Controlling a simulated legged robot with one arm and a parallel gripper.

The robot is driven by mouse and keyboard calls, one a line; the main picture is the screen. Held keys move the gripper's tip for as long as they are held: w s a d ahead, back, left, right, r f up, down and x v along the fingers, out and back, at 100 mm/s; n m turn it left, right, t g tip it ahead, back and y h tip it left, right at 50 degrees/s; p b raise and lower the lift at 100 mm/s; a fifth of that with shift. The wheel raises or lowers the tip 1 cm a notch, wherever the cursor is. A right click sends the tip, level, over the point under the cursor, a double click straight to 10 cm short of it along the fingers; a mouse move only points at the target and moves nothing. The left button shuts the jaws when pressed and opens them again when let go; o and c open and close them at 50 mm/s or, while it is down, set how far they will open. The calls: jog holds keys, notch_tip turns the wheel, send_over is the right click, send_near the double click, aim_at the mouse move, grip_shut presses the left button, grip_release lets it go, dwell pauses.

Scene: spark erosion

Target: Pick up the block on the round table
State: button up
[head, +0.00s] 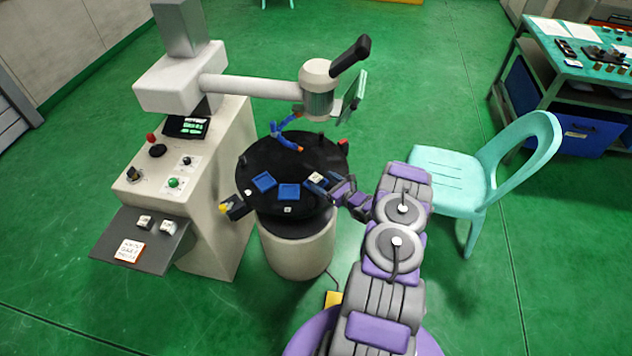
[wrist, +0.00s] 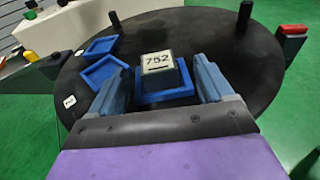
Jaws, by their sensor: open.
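The block (wrist: 158,68) is a small dark cube with a pale top marked "752". It sits in a blue tray (wrist: 165,97) on the black round table (wrist: 215,35). In the head view the block (head: 316,177) is on the table's right front part. My gripper (wrist: 158,85) is open. In the wrist view its two blue-grey fingers stand to the left and right of the block, with gaps showing. In the head view my gripper (head: 328,187) reaches in from the right over the table edge. I cannot tell how high the fingertips are.
Two more blue trays (head: 264,182) (head: 289,192) lie left of the block. Dark posts stand around the table rim. A blue jointed hose (head: 285,133) and a machine head (head: 318,90) hang over the table's back. A turquoise chair (head: 450,168) stands close on the right.

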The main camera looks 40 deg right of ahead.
aim_at(316, 177)
jog(key=b+x, duration=0.1)
jog(key=x, duration=0.2)
jog(key=shift+w+a+f, duration=0.1)
jog(key=shift+w+f, duration=0.1)
jog(key=shift+w+a, duration=0.1)
jog(key=shift+w, duration=0.65)
jog(key=shift+c, duration=0.5)
jog(key=c, duration=1.3)
grip_shut()
jog(key=shift+r, duration=0.1)
